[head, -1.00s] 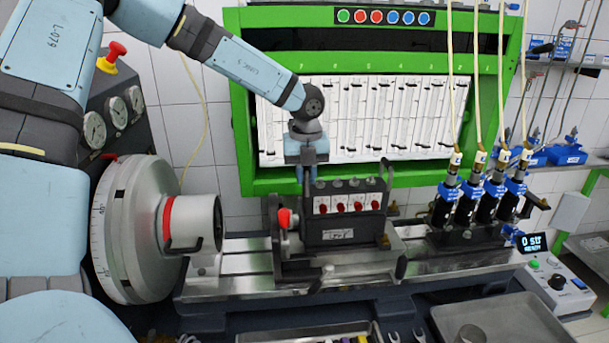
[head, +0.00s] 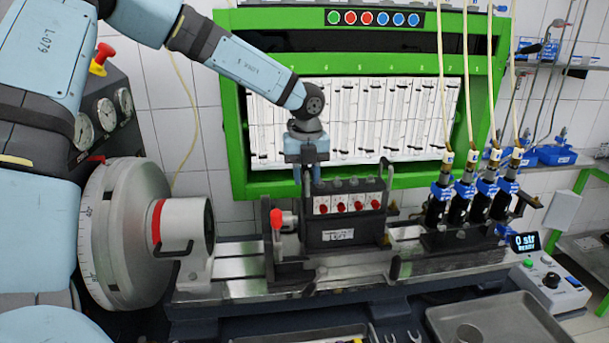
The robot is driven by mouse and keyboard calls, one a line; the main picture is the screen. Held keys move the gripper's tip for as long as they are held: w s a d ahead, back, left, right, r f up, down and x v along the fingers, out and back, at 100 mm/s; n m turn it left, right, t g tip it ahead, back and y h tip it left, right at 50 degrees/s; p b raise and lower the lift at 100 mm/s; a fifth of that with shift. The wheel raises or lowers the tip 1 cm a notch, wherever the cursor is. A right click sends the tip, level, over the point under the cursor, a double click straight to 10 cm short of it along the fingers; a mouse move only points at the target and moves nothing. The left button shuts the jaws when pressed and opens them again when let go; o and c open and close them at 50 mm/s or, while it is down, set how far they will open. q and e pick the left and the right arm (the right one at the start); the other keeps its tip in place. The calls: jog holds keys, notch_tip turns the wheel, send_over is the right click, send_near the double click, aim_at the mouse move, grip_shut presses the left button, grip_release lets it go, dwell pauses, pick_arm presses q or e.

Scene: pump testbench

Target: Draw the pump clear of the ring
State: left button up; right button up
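The pump (head: 343,217) is a black block with several red knobs and a white label, sitting on the metal bench bed. An upright dark plate (head: 268,238) with a red-handled lever (head: 277,220) stands close at the pump's left; no ring opening shows in it. A red ring (head: 157,222) goes around the hub of the large grey drum, farther left and apart from the pump. My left gripper (head: 307,178) points down at the pump's top left and appears shut on it; the exact contact is hidden. My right gripper is out of view.
Several black-and-blue injectors (head: 474,197) with pale hoses stand on the bed at right. The green-framed panel (head: 232,120) is behind. A metal tray (head: 500,318) and loose tools lie in front. Bare bed (head: 240,288) shows between the drum and the plate.

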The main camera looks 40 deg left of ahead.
pick_arm(q)
jog(key=shift+o, duration=1)
jog(key=shift+r, duration=0.4)
notch_tip(320, 180, up, 13)
jog(key=b, duration=0.1)
jog(key=shift+b, duration=0.4)
